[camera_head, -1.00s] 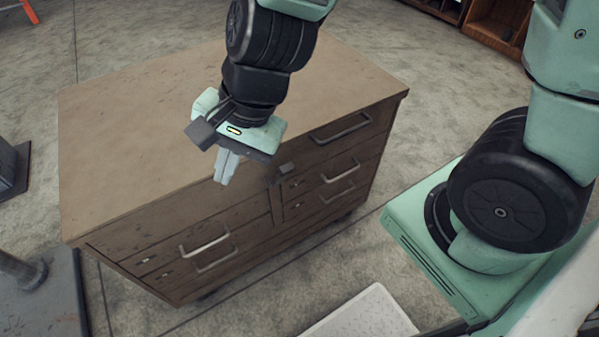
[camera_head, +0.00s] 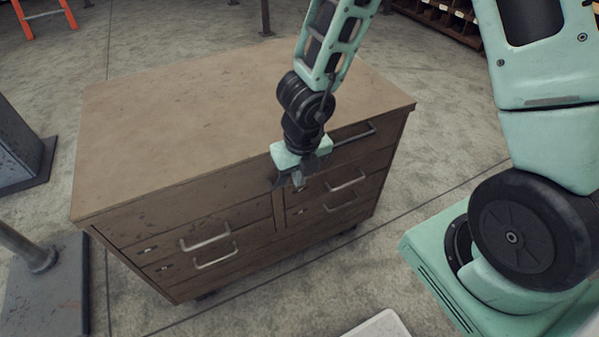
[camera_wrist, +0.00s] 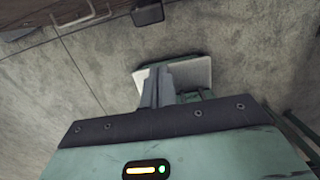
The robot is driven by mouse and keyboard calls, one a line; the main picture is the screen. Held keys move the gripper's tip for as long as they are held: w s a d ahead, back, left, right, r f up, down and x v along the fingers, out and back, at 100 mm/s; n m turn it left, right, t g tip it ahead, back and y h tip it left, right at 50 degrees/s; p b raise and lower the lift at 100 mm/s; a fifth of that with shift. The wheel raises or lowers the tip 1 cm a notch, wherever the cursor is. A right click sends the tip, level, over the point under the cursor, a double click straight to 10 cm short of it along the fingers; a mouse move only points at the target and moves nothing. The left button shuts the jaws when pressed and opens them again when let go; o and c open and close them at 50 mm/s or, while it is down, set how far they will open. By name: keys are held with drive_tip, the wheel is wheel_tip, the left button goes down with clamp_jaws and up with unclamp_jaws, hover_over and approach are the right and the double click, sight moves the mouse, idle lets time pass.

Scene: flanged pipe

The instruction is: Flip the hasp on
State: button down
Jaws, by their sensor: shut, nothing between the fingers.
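The brown cabinet (camera_head: 180,150) stands on the floor with its drawer front toward me. A small dark block that looks like the hasp (camera_wrist: 147,13) shows at the top of the wrist view, beside the wooden front. In the head view my gripper covers the place where it sits, so whether it is flipped cannot be told. My gripper (camera_head: 299,182) is at the upper middle of the cabinet front, pointing down.
Drawer handles stick out of the front, at the left (camera_head: 205,237) and at the right (camera_head: 345,180). A grey metal base with a post (camera_head: 42,285) stands at the left. An orange ladder (camera_head: 45,17) is far back.

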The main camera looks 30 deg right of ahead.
wheel_tip(320, 180, down, 6)
drive_tip(key=b, duration=0.3)
drive_tip(key=shift+w+r+p, duration=0.35)
drive_tip(key=shift+w+p, duration=0.3)
drive_tip(key=shift+w, duration=0.05)
drive_tip(key=shift+w+r+p, duration=0.4)
drive_tip(key=shift+w+p, duration=0.2)
drive_tip(key=shift+w, duration=0.15)
drive_tip(key=shift+w+r+p, duration=0.35)
drive_tip(key=shift+w+p, duration=0.3)
drive_tip(key=shift+w, duration=0.05)
